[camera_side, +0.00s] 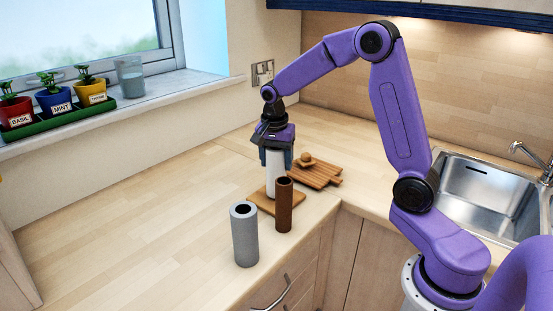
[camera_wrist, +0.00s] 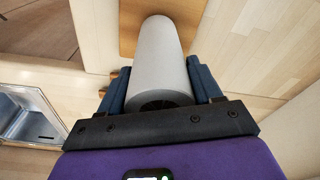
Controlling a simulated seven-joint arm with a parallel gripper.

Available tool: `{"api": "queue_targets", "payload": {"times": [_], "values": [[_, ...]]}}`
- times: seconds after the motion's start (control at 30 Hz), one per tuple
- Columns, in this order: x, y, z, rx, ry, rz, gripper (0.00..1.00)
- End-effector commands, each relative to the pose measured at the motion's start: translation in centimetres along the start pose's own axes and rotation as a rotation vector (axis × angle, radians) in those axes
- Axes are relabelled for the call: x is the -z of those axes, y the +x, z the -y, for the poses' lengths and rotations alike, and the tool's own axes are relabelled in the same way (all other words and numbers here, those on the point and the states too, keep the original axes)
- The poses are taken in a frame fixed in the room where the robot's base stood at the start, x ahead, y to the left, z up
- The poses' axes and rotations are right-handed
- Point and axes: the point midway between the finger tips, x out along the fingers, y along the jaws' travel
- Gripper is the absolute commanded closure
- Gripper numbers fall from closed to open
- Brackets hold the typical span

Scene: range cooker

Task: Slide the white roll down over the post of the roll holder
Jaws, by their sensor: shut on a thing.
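The white roll (camera_side: 275,172) stands upright between the fingers of my gripper (camera_side: 276,160), which is shut on its upper part. In the wrist view the roll (camera_wrist: 158,55) runs away from the palm, with a dark blue finger of my gripper (camera_wrist: 158,68) on each side. The roll holder's square wooden base (camera_side: 262,203) is under the roll, and it also shows at the top of the wrist view (camera_wrist: 128,38). The post is not visible. The roll's lower end appears at or just above the base; I cannot tell whether it touches.
A brown roll (camera_side: 284,206) stands close in front of the holder, partly covering its base. A grey roll (camera_side: 245,238) stands nearer the counter's front edge. A wooden board (camera_side: 322,176) with a small round object lies behind right. The sink (camera_side: 480,195) is at right. The left counter is clear.

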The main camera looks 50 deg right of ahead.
Motion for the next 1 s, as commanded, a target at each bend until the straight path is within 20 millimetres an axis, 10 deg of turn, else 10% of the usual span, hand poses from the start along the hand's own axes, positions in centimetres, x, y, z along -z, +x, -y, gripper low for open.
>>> {"api": "queue_targets", "payload": {"times": [0.57,0.6,0.63,1.0], "values": [[-0.12,1.02,0.0,-0.001,0.0,0.0,0.7],[-0.12,1.05,0.0,-0.001,0.0,0.0,0.33],[-0.11,1.03,0.0,-0.001,0.0,0.0,0.25],[-0.11,0.7,0.04,0.001,0.0,-0.001,0.25]]}}
